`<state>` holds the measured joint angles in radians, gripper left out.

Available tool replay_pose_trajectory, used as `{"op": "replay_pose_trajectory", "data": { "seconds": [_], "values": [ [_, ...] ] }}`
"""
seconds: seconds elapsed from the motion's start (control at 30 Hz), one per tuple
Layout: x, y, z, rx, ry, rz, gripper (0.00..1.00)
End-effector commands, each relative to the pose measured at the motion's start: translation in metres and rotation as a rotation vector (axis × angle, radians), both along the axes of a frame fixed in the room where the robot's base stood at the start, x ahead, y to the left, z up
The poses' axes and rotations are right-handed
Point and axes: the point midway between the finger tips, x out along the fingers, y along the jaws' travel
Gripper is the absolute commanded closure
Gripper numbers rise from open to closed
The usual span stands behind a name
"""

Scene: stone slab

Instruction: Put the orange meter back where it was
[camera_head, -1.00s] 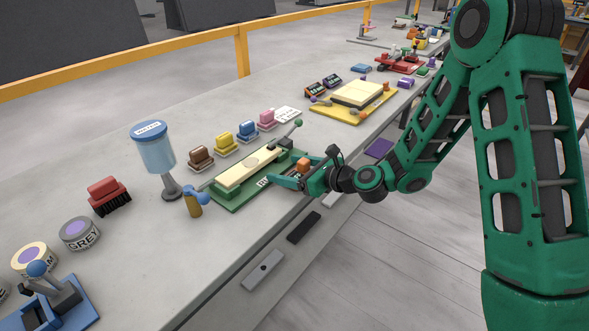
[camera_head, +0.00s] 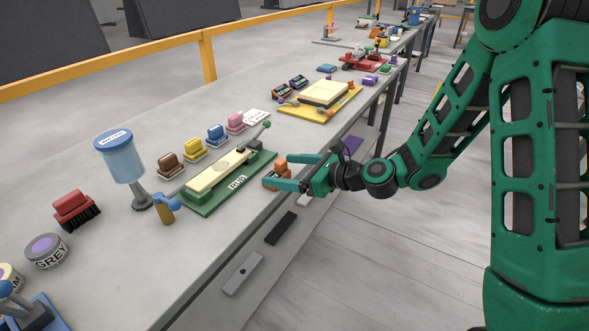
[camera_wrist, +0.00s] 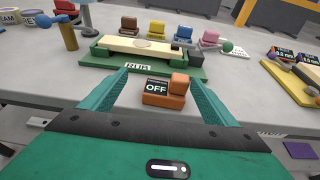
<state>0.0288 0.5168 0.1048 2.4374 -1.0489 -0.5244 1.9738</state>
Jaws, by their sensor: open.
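An orange unit (camera_wrist: 164,101) with a dark display reading OFF and an orange block on its right sits at the front edge of the slab. It also shows in the head view (camera_head: 280,164), partly hidden by my fingers. My gripper (camera_wrist: 156,75) is open, with one finger on each side of this unit and visible gaps between. My gripper (camera_head: 281,171) reaches in from the right at the slab's edge. An orange-cased meter (camera_head: 282,91) with a dark display stands farther back; its display also shows in the wrist view (camera_wrist: 280,55).
A green RUB fixture (camera_head: 236,181) with a pale board lies just beyond my gripper. A purple meter (camera_head: 299,82) stands beside the orange-cased meter, behind a yellow fixture (camera_head: 325,115). Several coloured blocks, a water dispenser (camera_head: 122,160) and a red brush (camera_head: 73,205) stand behind and left.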

Motion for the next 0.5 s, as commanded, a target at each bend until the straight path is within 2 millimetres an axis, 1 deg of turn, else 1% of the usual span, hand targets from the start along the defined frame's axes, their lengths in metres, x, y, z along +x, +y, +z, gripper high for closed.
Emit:
{"op": "replay_pose_trajectory", "data": {
  "seconds": [0.03, 0.2, 0.5],
  "values": [
    [-0.001, -0.006, 0.002, 0.000, 0.000, -0.002, 0.19],
    [-0.002, -0.017, 0.005, 0.002, 0.001, -0.006, 0.19],
    [0.000, -0.030, 0.005, -0.009, -0.007, -0.015, 0.19]
  ]
}}
